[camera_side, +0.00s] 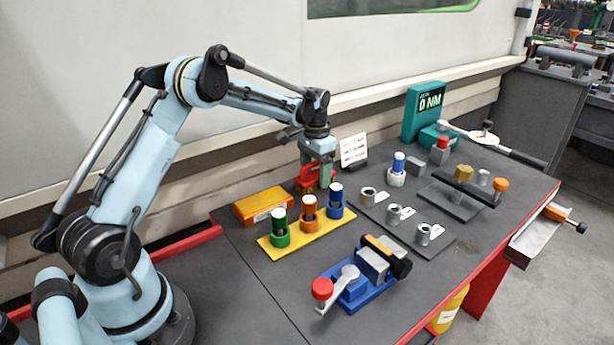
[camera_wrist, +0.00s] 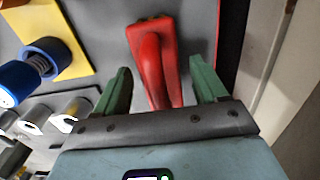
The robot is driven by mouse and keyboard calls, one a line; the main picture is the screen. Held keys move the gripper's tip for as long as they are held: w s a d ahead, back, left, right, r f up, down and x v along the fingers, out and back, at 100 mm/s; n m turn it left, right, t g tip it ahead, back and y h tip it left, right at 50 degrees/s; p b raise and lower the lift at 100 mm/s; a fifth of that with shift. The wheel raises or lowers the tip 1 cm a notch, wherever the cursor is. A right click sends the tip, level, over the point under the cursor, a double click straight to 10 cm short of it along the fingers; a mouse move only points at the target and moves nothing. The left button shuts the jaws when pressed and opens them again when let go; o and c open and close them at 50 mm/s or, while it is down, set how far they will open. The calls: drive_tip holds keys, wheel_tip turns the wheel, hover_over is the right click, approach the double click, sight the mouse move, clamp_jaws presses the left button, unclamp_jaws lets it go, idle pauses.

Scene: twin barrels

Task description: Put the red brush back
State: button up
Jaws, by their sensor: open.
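The red brush (camera_wrist: 152,62) lies on the dark table in the wrist view, its handle running toward my gripper. It also shows as a red shape (camera_side: 306,178) behind the yellow plate in the side view, partly hidden by my gripper. My gripper (camera_side: 318,172) is low over it. In the wrist view my gripper (camera_wrist: 160,84) is open, with one green finger on each side of the handle. I cannot tell whether the fingers touch it.
An orange box (camera_side: 262,205) is left of the brush. A yellow plate (camera_side: 318,233) with green, orange and blue holders stands in front. A small white sign (camera_side: 353,148) and several metal cups on a grey plate (camera_side: 437,242) are to the right. The wall is close behind.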

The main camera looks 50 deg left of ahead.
wheel_tip(320, 180, up, 12)
drive_tip(key=shift+f, duration=0.25)
drive_tip(key=shift+d+r, duration=0.15)
drive_tip(key=shift+r, duration=0.35)
drive_tip(key=s+d+r+t, duration=0.4)
drive_tip(key=s+d+t, duration=0.1)
drive_tip(key=s+d, duration=0.85)
drive_tip(key=s+d+f+t, duration=0.2)
drive_tip(key=s+d+f, duration=0.1)
drive_tip(key=s, duration=0.3)
drive_tip(key=shift+d+f, duration=0.35)
drive_tip(key=shift+f, duration=0.5)
